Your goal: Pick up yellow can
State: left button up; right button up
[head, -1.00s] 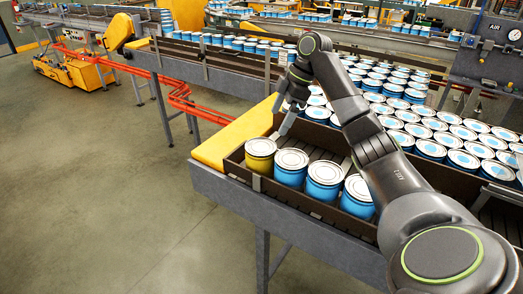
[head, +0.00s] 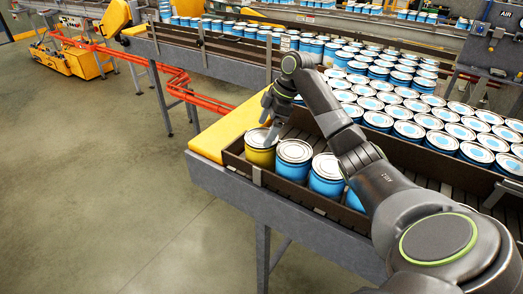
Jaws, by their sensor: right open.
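The yellow can (head: 260,158) stands upright with a pale lid at the left end of the front row, in the corner of the dark-railed conveyor (head: 290,192). My right gripper (head: 269,125) is open and points down at the can's lid from just behind and above. One finger overlaps the lid's right edge in the picture; I cannot tell whether it touches. The far side of the can is hidden. My left gripper is not in view.
A blue can (head: 294,171) stands close to the right of the yellow can, with another blue can (head: 326,182) beyond. Dark rails border the row. A yellow guard (head: 222,132) lies behind left. Many blue cans fill the conveyor at right.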

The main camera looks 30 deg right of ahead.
aim_at(262, 137)
jog(key=shift+a+f, duration=0.3)
jog(key=shift+f, duration=0.15)
jog(key=shift+a+f+p, duration=0.2)
jog(key=shift+f+p, duration=0.25)
jog(key=shift+p, duration=0.3)
jog(key=p+x, duration=0.2)
jog(key=x, duration=0.1)
jog(key=shift+w+d+f, duration=0.1)
jog(key=shift+d, duration=0.1)
jog(key=shift+a+f, duration=0.2)
jog(key=shift+f, duration=0.35)
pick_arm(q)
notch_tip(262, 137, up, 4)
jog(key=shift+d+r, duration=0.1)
pick_arm(e)
jog(key=shift+w, duration=0.1)
jog(key=c, duration=0.6)
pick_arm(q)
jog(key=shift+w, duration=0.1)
pick_arm(e)
jog(key=shift+c, duration=0.8)
jog(key=shift+r, duration=0.1)
